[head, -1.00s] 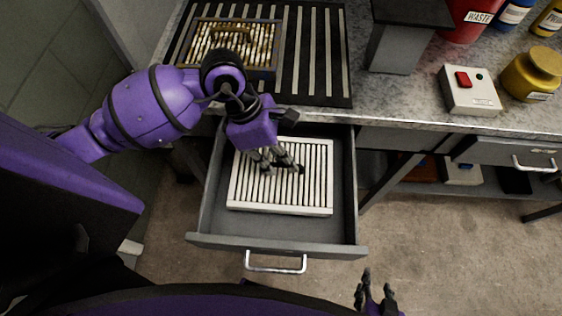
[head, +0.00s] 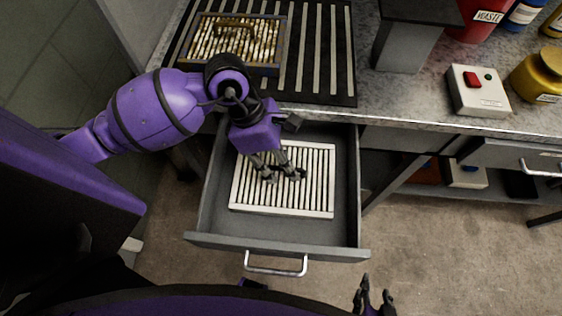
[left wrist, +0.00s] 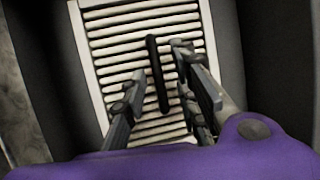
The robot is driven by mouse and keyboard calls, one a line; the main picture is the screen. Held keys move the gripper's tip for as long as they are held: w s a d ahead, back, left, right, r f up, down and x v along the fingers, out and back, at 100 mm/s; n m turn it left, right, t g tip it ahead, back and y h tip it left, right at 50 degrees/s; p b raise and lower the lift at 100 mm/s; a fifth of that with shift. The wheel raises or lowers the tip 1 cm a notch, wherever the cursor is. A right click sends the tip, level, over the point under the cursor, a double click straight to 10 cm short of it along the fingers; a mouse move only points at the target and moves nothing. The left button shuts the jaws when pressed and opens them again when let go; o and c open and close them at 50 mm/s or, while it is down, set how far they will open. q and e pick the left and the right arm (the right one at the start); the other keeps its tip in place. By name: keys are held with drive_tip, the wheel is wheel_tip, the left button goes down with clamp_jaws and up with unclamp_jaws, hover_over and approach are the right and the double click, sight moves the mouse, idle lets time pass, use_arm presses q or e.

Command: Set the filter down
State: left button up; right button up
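The clean white pleated filter (head: 318,205) lies in the open drawer (head: 210,215) under the counter. My left gripper (head: 282,174) reaches down over its middle. In the left wrist view the filter (left wrist: 98,40) has a dark bar handle (left wrist: 157,75) across its slats. The left fingers (left wrist: 160,92) stand apart on either side of this handle, with visible gaps, so the gripper looks open. A second filter (head: 207,45), brown and dirty with a handle on top, rests on the striped mat. My right gripper (head: 375,299) is empty at the bottom edge, its fingers apart.
The striped mat (head: 340,60) lies on the speckled counter, left of a dark post (head: 402,45). A box with a red button (head: 477,90), a yellow jar (head: 540,78) and a red waste bin (head: 480,20) stand to the right. Drawer walls surround the clean filter closely.

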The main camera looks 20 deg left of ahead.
use_arm(q)
drive_tip(key=v, duration=1.2)
